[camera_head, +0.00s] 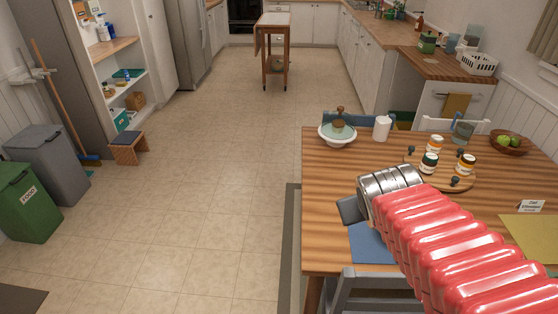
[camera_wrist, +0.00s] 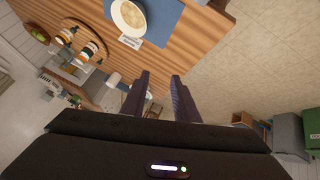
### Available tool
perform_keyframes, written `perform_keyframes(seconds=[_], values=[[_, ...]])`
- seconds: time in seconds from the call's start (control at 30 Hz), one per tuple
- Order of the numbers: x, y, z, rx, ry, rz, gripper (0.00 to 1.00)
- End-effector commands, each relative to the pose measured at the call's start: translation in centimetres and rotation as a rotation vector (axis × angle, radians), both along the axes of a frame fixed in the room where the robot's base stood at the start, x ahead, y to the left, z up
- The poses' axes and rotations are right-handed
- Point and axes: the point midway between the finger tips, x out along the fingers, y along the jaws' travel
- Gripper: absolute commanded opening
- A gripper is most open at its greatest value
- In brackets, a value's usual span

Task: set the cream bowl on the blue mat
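The cream bowl (camera_wrist: 128,17) shows at the top of the wrist view, upright, with a pale inside. It appears to rest on the blue mat (camera_wrist: 166,18), toward one side of it; the top of the picture cuts off part of the mat. In the head view only part of the blue mat (camera_head: 368,245) shows, and my arm hides the bowl. My gripper (camera_wrist: 160,74) is open, with nothing between its fingers, and apart from the bowl. In the head view my gripper (camera_head: 350,209) is above the table's left part, partly hidden by my wrist.
A small card (camera_wrist: 130,41) stands beside the bowl. Open floor lies left.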

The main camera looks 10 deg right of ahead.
Motion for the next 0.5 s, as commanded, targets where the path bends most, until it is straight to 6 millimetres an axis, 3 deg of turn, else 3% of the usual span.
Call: perform_keyframes(seconds=[0.1, 0.3, 0.5], values=[[-2.2, 4.6, 0.7, 0.101, 0.024, 0.012, 0.27], [-6.4, 11.3, 1.2, 0.263, 0.095, 0.054, 0.27], [-8.4, 13.8, 1.3, 0.325, 0.134, 0.074, 0.27]])
